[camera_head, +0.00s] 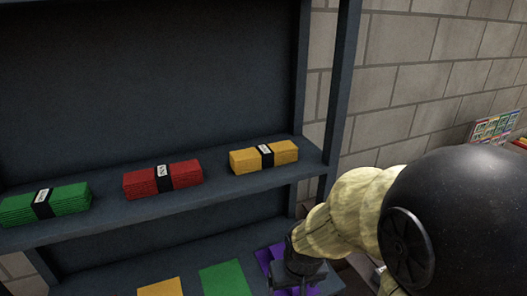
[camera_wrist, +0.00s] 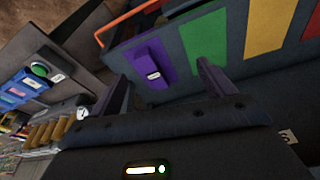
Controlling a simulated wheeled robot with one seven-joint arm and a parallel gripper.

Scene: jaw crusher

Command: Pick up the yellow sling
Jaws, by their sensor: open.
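The yellow sling (camera_head: 264,158) is a folded bundle with a dark band and a white label. It lies at the right end of the upper shelf in the head view. I cannot make it out in the wrist view. My gripper (camera_head: 299,283) is low and to the right of it, near the lower shelf, apart from the sling. In the wrist view my gripper (camera_wrist: 164,78) has its two fingers spread with nothing held between them. A purple sling (camera_wrist: 154,64) shows beyond the fingers, on a purple patch.
A red sling (camera_head: 163,179) and a green sling (camera_head: 45,203) lie left of the yellow one on the upper shelf (camera_head: 215,197). The lower shelf has flat yellow (camera_head: 161,288), green (camera_head: 223,278) and purple patches. A dark upright (camera_head: 341,85) stands at the rack's right side.

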